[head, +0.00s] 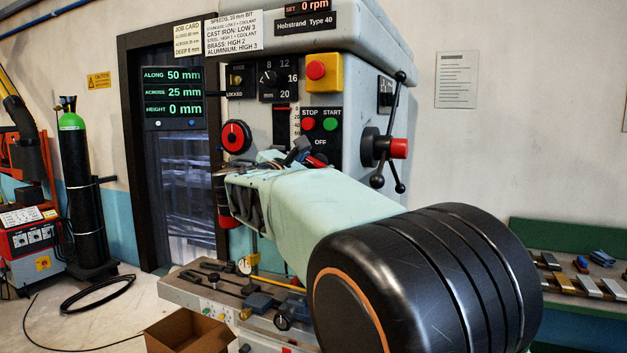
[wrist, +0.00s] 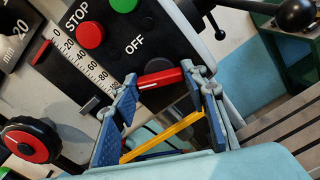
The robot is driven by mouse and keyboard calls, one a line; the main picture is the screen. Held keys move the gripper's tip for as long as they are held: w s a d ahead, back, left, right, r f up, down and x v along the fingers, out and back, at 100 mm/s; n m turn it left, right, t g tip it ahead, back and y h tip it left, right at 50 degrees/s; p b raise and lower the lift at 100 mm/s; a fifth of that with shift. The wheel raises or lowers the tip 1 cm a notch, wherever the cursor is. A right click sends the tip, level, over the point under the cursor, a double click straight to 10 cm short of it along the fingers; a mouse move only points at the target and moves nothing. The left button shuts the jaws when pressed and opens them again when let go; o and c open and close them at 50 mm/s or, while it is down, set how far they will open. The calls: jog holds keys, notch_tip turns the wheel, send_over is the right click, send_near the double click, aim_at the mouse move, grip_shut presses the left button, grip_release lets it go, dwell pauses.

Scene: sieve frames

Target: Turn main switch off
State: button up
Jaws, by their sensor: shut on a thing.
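The drill's main switch is a red handle (wrist: 160,79) with a pale line on it, on the black panel below the white OFF label (wrist: 134,45). In the wrist view my gripper (wrist: 165,88) has a blue-padded finger at each end of the handle and is shut on it. In the head view my gripper (head: 300,152) is at the panel's lower edge, under the OFF label (head: 320,142), with a bit of red beside it. My arm hides much of the handle there. I cannot tell which position the handle's line points to.
The red STOP (head: 308,124) and green START (head: 330,124) buttons sit just above. A red knob (head: 236,136) is to the left, a lever hub (head: 398,148) to the right. A yellow bar (wrist: 165,137) shows between my fingers. An open cardboard box (head: 190,332) stands below.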

jog(key=shift+m+b, duration=5.3)
jog(key=shift+m, duration=1.1)
jog(key=o, duration=1.2)
jog(key=shift+c, duration=0.2)
jog(key=v, duration=1.2)
